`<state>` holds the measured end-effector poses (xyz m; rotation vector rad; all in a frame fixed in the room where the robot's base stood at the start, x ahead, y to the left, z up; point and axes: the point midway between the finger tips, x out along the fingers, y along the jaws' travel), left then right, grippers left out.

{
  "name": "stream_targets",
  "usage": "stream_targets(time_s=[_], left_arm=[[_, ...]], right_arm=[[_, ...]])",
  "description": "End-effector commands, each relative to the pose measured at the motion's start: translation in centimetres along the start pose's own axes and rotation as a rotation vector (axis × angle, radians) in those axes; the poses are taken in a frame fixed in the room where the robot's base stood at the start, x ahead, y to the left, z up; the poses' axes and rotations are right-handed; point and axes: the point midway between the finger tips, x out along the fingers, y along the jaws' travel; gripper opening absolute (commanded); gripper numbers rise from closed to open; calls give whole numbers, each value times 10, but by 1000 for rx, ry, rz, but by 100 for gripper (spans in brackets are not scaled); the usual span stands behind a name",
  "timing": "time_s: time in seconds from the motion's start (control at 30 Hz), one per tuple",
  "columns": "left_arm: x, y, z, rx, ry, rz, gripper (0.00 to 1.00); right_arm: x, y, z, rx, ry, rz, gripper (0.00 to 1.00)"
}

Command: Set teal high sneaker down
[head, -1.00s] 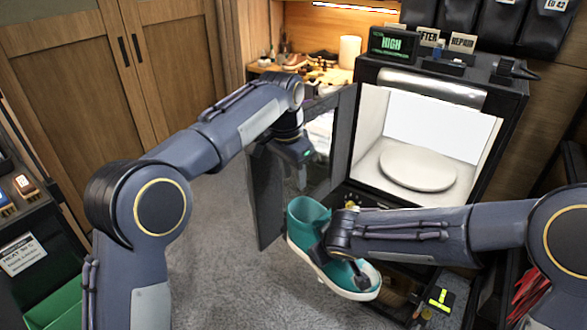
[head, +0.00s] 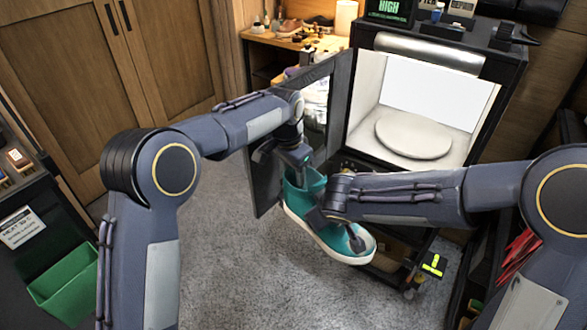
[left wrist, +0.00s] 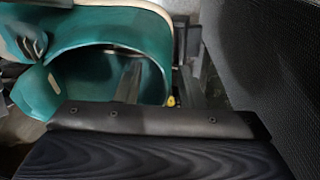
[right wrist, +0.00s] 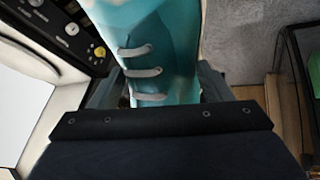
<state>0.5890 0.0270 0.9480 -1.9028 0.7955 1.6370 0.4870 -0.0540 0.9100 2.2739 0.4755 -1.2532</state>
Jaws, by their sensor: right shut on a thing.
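The teal high sneaker (head: 303,196), with a white sole, hangs in the air in front of the lit cabinet (head: 430,85), toe toward the lower right. My right gripper (head: 335,215) is shut on it around the laced front; the right wrist view shows the laces (right wrist: 140,73) between its fingers. My left gripper (head: 300,170) is at the sneaker's collar. In the left wrist view one finger (left wrist: 128,85) reaches into the collar opening and the other is outside, with the teal wall (left wrist: 158,75) between; the fingers look apart. The cabinet holds a round white turntable (head: 412,138).
The cabinet's dark door (head: 340,95) stands open close beside my left gripper. A workbench (head: 290,40) with small items is behind. A green bin (head: 65,285) is at lower left. Carpeted floor (head: 225,250) is clear.

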Motion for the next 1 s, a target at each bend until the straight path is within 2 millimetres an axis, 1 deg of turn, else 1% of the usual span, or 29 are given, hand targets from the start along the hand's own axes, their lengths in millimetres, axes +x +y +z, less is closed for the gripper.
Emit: stream_targets(time_s=[0.03,0.07,0.3,0.33,0.43,0.47,0.63,0.67,0.87,1.0], left_arm=[[0,0,0,0,0,0,36],[0,0,0,0,0,0,33],[-1,0,0,0,0,1,2],[-1,0,0,0,0,1,0],[-1,1,0,0,0,1,0],[-2,1,-1,0,2,2,0],[-2,1,-1,-1,4,1,0],[-2,0,-1,-2,4,1,0],[-2,0,-1,-4,6,-1,0],[-2,-1,-2,-4,7,-2,0]], right_arm=[[0,0,-1,0,2,0,37],[0,0,-1,0,2,0,37],[0,0,-1,0,2,0,37],[0,0,-1,0,2,0,37],[0,0,-1,0,2,0,37],[-1,0,-1,0,2,0,73],[0,0,-1,0,2,-1,96],[0,0,-1,0,2,-1,98],[-1,-1,0,0,0,-2,98],[-9,-1,0,0,1,0,98]])
